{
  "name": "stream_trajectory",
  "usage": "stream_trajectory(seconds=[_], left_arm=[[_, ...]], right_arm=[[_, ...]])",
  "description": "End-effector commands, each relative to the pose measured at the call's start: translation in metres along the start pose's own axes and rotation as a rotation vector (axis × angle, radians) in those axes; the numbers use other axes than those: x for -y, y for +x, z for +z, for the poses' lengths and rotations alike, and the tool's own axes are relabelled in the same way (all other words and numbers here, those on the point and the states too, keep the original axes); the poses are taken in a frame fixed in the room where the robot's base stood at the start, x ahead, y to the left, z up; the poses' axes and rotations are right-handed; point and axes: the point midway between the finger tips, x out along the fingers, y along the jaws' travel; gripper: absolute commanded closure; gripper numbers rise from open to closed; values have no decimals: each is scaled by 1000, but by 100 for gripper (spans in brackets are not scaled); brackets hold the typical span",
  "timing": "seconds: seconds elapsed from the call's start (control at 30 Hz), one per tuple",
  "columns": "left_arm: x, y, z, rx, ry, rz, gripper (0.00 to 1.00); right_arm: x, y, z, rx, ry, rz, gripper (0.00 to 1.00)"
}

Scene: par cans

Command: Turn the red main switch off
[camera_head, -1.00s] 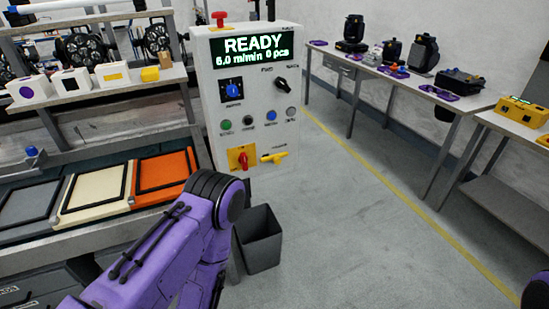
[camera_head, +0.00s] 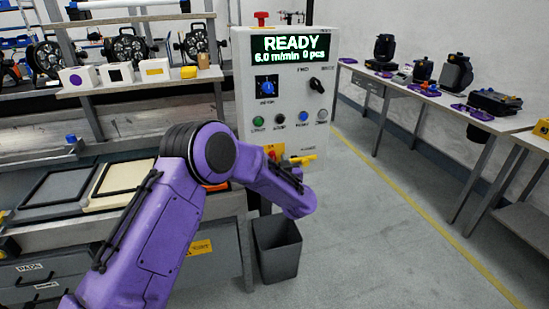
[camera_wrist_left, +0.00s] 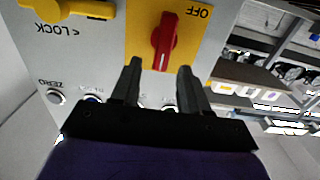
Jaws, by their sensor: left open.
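The control panel (camera_head: 285,85) is a pale box with a lit READY display. On its lower front is a yellow plate (camera_head: 274,149) with the red main switch, mostly hidden by my left arm in the head view. In the left wrist view the red switch (camera_wrist_left: 165,38) shows clearly on its yellow plate (camera_wrist_left: 140,38), with upside-down lettering OFF beside it. Its handle runs roughly up and down in that picture. My left gripper (camera_wrist_left: 160,68) is open, its two dark fingers pointing at the panel either side of the handle's near end. I cannot tell whether they touch it.
A yellow lock handle (camera_wrist_left: 70,10) is beside the switch plate. Round buttons (camera_head: 303,117) sit above it in the head view. A red stop button (camera_head: 261,18) tops the panel. A dark bin (camera_head: 278,252) stands below. Open floor (camera_head: 380,240) lies to the right.

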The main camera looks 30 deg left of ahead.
Motion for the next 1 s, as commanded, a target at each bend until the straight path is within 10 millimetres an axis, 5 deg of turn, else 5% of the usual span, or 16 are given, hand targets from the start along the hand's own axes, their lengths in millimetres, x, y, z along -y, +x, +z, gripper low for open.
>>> stream_trajectory(seconds=[0.2,0.43,0.47,0.6,1.0], left_arm=[[-1,23,0,1,-1,1,55],[0,24,1,1,1,2,55],[0,24,1,1,1,2,59],[0,24,1,1,0,2,100],[1,24,1,0,-44,2,100]], right_arm=[[0,-3,-1,0,0,0,57],[0,-3,-1,0,0,0,57],[0,-3,-1,0,0,0,57],[0,-3,-1,0,0,0,57],[0,-1,0,0,0,0,57]])
